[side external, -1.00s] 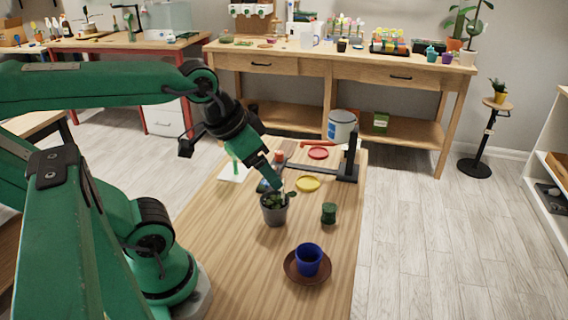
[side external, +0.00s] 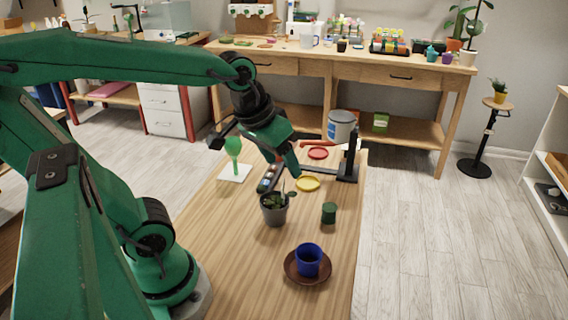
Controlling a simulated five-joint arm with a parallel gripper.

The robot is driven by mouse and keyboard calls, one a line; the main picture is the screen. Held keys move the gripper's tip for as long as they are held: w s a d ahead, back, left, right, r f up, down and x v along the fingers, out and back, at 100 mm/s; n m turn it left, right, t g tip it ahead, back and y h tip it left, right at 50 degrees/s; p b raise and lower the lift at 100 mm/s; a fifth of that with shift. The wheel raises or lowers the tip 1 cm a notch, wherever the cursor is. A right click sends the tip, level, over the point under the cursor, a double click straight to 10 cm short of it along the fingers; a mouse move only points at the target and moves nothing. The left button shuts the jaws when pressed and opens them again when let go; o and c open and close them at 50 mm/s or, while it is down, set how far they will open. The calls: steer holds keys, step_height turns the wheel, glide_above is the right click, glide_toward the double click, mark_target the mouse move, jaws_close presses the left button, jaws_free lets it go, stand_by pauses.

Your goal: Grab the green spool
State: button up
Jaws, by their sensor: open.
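The green spool (side external: 329,213) stands upright on the wooden table, right of the grey plant pot (side external: 274,214) and behind the blue cup (side external: 308,259). My gripper (side external: 293,174) hangs over the table above and behind the potted plant, up and to the left of the spool. It is apart from the spool and holds nothing that I can see. Its fingertips are small here and partly merge with the plant's leaves.
The cup sits on a brown saucer (side external: 291,276). A yellow saucer (side external: 308,184), a red saucer (side external: 318,153) and a black stand (side external: 348,160) are farther back. A green item on a white card (side external: 235,174) is at the left. The table's right front is clear.

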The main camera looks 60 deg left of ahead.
steer(key=w+a+f+n+g, duration=0.2)
steer(key=w+f+n, duration=0.3)
steer(key=w, duration=0.4)
steer(key=n+g, duration=0.2)
steer(key=n, duration=0.3)
glide_above(330, 207)
steer(key=f, duration=0.6)
steer(key=s+f, duration=0.1)
steer(key=f, duration=0.3)
steer(key=shift+w+a+f+g, duration=0.1)
steer(key=shift+w+f+g, duration=0.25)
steer(key=shift+f, duration=0.25)
steer(key=shift+f, duration=0.15)
steer(key=shift+w+f, duration=0.1)
steer(key=shift+f, duration=3.65)
steer(key=c, duration=1)
